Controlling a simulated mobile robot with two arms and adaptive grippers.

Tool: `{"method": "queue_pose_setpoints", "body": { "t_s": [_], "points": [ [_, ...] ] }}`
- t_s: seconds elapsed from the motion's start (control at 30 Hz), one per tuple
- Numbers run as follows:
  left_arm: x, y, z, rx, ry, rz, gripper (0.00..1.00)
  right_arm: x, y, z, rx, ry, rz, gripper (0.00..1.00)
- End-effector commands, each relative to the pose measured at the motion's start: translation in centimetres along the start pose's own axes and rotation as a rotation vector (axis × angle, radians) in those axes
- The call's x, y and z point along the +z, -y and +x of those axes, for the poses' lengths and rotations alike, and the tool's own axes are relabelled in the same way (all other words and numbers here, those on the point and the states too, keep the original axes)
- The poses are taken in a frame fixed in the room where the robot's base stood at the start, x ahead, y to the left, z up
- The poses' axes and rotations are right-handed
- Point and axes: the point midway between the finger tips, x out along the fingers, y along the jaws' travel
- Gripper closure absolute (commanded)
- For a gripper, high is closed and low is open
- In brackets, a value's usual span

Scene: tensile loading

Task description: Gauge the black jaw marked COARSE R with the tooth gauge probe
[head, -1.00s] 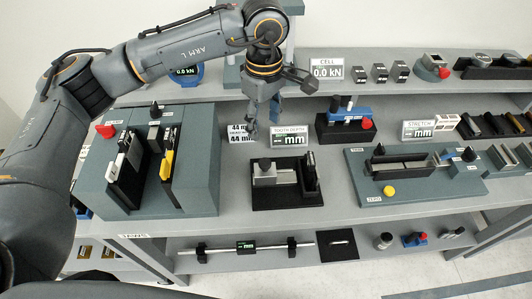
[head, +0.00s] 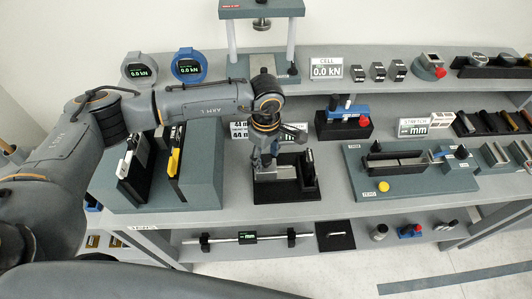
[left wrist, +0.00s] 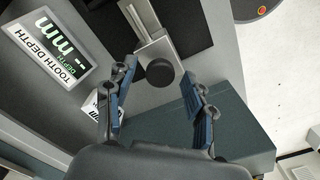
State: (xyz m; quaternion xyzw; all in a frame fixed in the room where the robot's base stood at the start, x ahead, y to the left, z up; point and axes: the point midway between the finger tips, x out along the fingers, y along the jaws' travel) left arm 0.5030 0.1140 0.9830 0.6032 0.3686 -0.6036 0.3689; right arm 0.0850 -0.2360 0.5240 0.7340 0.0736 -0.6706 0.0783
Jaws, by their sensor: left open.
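The tooth depth gauge has a black base (head: 290,194) on the bench, with a pale grey block (head: 265,175) on its left and a dark upright piece (head: 308,168) on its right. I cannot tell which part is the probe. My left gripper (head: 265,163) is open above the grey block. In the left wrist view, a dark round knob (left wrist: 160,72) shows between its blue fingers, apart from both. Black jaws with white (head: 125,163) and yellow (head: 174,160) parts stand in the grey-green block (head: 205,175) at left. No COARSE R mark is readable. My right gripper is out of view.
The TOOTH DEPTH display (left wrist: 50,52) stands beside the gauge. A stretch gauge (head: 405,180) with a yellow button lies to the right. A red and blue device (head: 345,120) stands behind. A loading frame (head: 262,40) stands at the back. My left forearm crosses above the jaw block.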

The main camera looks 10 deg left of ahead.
Motion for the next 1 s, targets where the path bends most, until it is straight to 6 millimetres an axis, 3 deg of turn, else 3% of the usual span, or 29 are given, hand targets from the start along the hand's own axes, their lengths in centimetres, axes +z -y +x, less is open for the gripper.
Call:
{"method": "queue_pose_setpoints", "body": {
  "t_s": [0.13,0.4,0.67,1.0],
  "points": [
    [0.0,0.0,0.0,0.000,0.000,0.000,0.46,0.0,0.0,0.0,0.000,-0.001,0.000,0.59],
    [0.0,0.0,0.0,0.000,0.000,0.000,1.00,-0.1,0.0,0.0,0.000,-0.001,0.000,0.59],
    [0.2,-0.2,0.1,0.001,0.000,0.000,1.00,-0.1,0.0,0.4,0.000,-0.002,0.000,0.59],
    [2.6,-2.7,0.2,0.003,-0.001,0.000,1.00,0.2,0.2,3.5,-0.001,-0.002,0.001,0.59]
  ]
}}
